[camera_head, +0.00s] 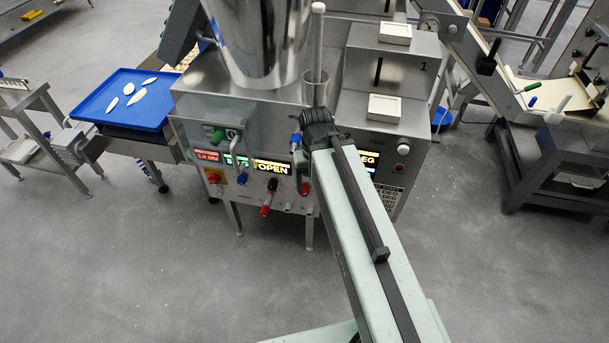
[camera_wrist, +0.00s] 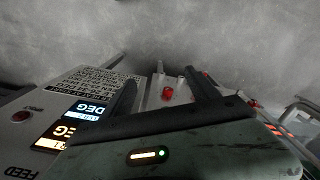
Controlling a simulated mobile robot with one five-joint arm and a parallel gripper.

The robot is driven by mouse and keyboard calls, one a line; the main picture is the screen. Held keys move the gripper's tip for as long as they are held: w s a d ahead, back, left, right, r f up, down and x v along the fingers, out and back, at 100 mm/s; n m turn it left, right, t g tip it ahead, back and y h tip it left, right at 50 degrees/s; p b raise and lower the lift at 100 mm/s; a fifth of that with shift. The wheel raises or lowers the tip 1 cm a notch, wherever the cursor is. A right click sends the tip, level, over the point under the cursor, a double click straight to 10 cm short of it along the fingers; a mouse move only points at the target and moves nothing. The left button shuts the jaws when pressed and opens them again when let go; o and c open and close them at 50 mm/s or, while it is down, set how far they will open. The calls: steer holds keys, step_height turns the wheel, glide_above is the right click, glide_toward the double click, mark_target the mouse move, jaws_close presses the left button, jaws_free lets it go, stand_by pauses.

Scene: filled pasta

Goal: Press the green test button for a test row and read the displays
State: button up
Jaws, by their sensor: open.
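The steel filling machine (camera_head: 340,110) stands in the middle of the head view. Its green button (camera_head: 217,134) is at the upper left of the front panel. Below it are a red display (camera_head: 208,155), a green display (camera_head: 236,160), partly covered by a steel handle, and a display reading OPEN (camera_head: 272,168). Another display (camera_head: 369,161), reading EG, is partly behind my arm. My gripper (camera_wrist: 160,77) is open and empty in the wrist view, with a red knob (camera_wrist: 168,93) seen between its fingers. In the head view my gripper is right of the green button, before the panel.
A blue tray (camera_head: 100,92) with several pale pieces stands left of the machine. Red and blue handled valves (camera_head: 265,210) stick out below the displays. A conveyor machine (camera_head: 545,110) stands at right. The floor in front is clear.

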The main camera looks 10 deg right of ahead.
jaws_close()
steer(key=shift+d, duration=0.1)
stand_by(1.4)
